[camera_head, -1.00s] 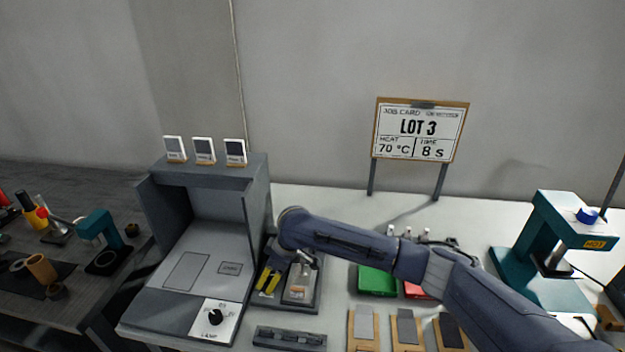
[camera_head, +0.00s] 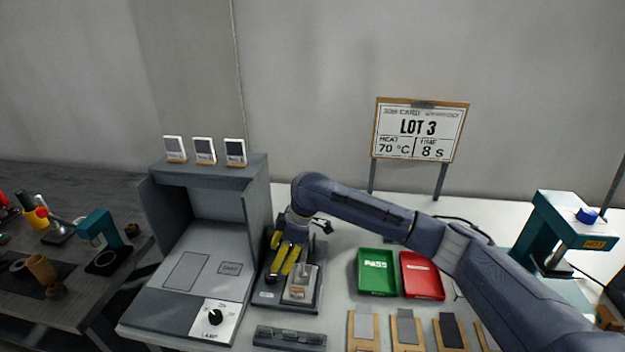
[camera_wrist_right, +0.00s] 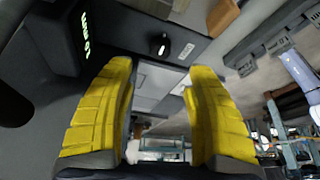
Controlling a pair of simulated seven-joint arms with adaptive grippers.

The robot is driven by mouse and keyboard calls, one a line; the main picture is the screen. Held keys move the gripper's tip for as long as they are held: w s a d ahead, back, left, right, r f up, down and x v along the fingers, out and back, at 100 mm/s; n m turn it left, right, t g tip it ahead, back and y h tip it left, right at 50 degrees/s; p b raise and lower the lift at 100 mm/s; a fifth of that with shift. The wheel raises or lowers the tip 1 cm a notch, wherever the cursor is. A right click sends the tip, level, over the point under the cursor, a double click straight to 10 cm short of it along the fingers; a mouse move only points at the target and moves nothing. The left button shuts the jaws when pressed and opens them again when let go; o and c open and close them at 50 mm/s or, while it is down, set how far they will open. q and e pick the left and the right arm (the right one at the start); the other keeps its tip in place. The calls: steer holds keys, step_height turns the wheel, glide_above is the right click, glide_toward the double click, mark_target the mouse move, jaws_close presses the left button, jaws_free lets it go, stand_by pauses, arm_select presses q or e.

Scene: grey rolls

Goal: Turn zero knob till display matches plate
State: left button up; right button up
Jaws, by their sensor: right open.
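The right wrist view shows a dark device (camera_wrist_right: 52,42) with green lit digits (camera_wrist_right: 85,30), tilted and too small to read surely. A black knob (camera_wrist_right: 158,45) with a light mark sits on a grey surface, beside a small white label (camera_wrist_right: 187,51). I cannot tell which surface is the plate. My left gripper is out of view.
A grey booth (camera_head: 205,250) with a lamp knob (camera_head: 215,317) stands left of the tray. Green (camera_head: 377,272) and red (camera_head: 422,276) trays lie to the right. A job card (camera_head: 420,130) stands behind. A teal press (camera_head: 550,235) is at far right.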

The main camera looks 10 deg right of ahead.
steer(key=w+d+r+m+t, duration=0.2)
steer(key=w+d+r, duration=0.2)
steer(key=r, duration=0.5)
steer(key=w+d+r+m+t+h, duration=0.1)
steer(key=w+d+r+m+t, duration=0.2)
steer(key=d+r, duration=0.3)
steer(key=shift+w+d+r+m+t, duration=0.35)
steer(key=shift+w+r, duration=0.55)
steer(key=shift+r, duration=0.55)
